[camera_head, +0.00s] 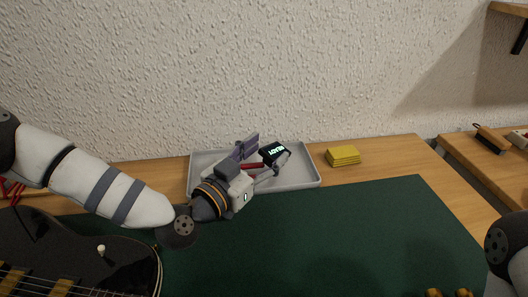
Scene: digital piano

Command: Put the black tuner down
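The black tuner (273,152) has a lit display with pale green lettering. It is at the fingertips of my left gripper (276,162), which looks shut on it, though the fingers are partly hidden. The gripper and tuner are over the right part of a grey tray (309,180) at the back of the table. I cannot tell whether the tuner touches the tray. My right gripper is out of view; only part of my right arm shows at the right edge.
A purple-grey block and a red piece show by my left gripper. A yellow stack (343,156) lies right of the tray. A green mat (330,235) is mostly clear. A black guitar (90,250) lies at lower left. Small gold pieces (465,293) show at the bottom edge.

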